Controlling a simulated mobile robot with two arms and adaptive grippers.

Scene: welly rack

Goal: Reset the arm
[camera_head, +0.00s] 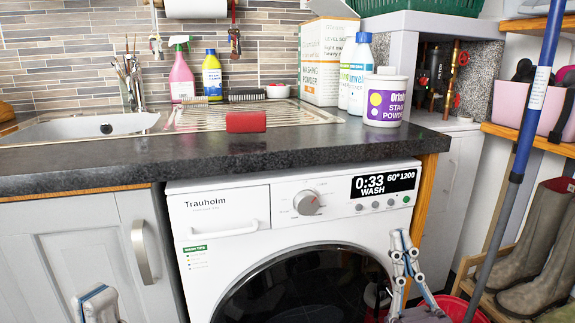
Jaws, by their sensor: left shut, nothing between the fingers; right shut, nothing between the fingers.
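My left gripper (98,300) shows at the bottom left edge, in front of the grey cupboard door. Only its upper part is in view, and it is shut and empty. My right gripper (402,243) points up in front of the right side of the washing machine (230,260). Its fingers are shut with nothing between them. A pair of brown wellies (537,240) stands on a wooden rack (490,303) at the right edge, to the right of my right gripper. The rack is partly cut off by the frame.
A dark worktop (300,150) carries a red block (246,122), bottles, a washing powder box (322,62) and a stain powder tub (386,100). A blue pole (530,95) slants before the rack. A red bucket (455,307) sits low beside my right gripper.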

